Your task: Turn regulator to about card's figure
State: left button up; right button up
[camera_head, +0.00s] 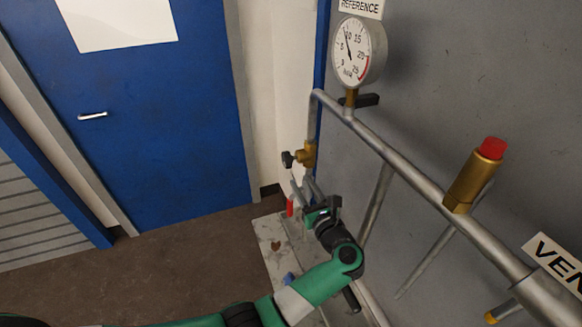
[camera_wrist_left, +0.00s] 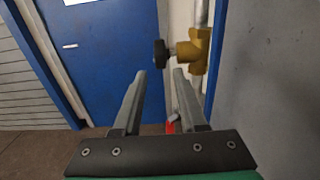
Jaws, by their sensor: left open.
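The regulator is a brass body (camera_head: 308,154) on the pipe with a black knob (camera_head: 288,159) facing left. In the left wrist view the brass body (camera_wrist_left: 193,50) and black knob (camera_wrist_left: 160,53) show just beyond the fingertips. My left gripper (camera_head: 303,186) is open and empty, a little below the knob; in the left wrist view its two fingers (camera_wrist_left: 158,75) point toward the knob, apart from it. A round gauge (camera_head: 358,50) under a REFERENCE label has its needle near 10. No card with a readable figure shows. My right gripper is out of view.
A steel pipe (camera_head: 400,163) runs along the grey wall, carrying a brass valve (camera_head: 470,181) with a red cap. A VENT label (camera_head: 556,262) is at right. A blue door (camera_head: 165,110) with a white sheet (camera_head: 118,22) is behind. A small red item (camera_head: 290,207) is near the gripper.

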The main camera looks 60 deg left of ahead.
aim_at(290, 164)
pick_arm(q)
jog(key=a, duration=0.3)
jog(key=w+a, duration=0.1)
jog(key=a, duration=0.7)
jog(key=shift+w+b, duration=0.2)
jog(key=shift+b, duration=0.15)
jog(key=shift+c, duration=0.3)
grip_shut()
